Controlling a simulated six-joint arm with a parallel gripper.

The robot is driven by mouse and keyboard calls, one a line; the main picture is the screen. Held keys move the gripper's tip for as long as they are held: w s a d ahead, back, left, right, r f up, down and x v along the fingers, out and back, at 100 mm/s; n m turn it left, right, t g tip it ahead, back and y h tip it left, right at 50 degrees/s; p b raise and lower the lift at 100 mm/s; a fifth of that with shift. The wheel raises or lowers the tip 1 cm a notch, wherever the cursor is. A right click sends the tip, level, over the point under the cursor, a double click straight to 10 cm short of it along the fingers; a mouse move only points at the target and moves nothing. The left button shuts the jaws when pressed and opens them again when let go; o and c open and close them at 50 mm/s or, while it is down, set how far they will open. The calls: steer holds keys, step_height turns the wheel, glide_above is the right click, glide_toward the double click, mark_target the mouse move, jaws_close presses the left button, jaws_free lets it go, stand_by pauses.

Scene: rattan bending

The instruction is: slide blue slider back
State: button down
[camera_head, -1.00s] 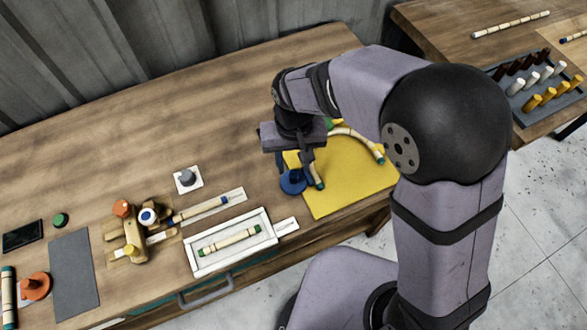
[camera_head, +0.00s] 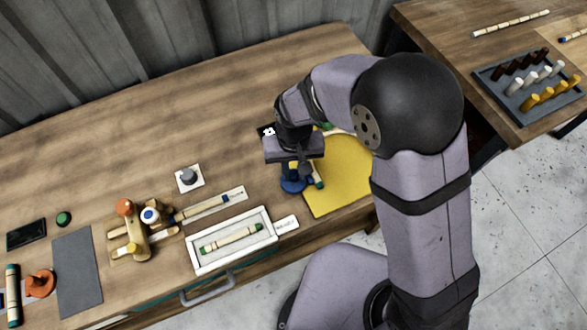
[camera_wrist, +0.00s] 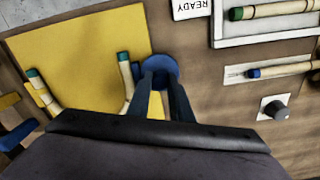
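A round blue piece, which I take as the blue slider (camera_head: 292,186), stands at the left edge of the yellow board (camera_head: 345,185). In the wrist view the blue slider (camera_wrist: 161,66) shows at and between the tips of my two fingers. My gripper (camera_head: 298,172) points down right over it, its fingers around or just above its top. A gap shows between the fingers (camera_wrist: 160,88), but whether they press on the slider cannot be told. A curved rattan piece (camera_wrist: 129,82) with a green end lies on the board beside the slider.
A white tray (camera_head: 268,216) holding a rattan stick lies to the left, near the table's front edge. A wooden jig (camera_head: 136,238) with coloured knobs and a grey knob on a white plate (camera_head: 190,187) stand further left. The table behind is clear.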

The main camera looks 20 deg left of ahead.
steer(key=shift+s+a, duration=1)
steer(key=shift+a, duration=0.1)
steer(key=c, duration=1.6)
jaws_free()
steer(key=shift+s+a, duration=0.1)
steer(key=shift+r, duration=0.1)
steer(key=shift+r+b, duration=0.9)
steer(key=shift+r, duration=2.75)
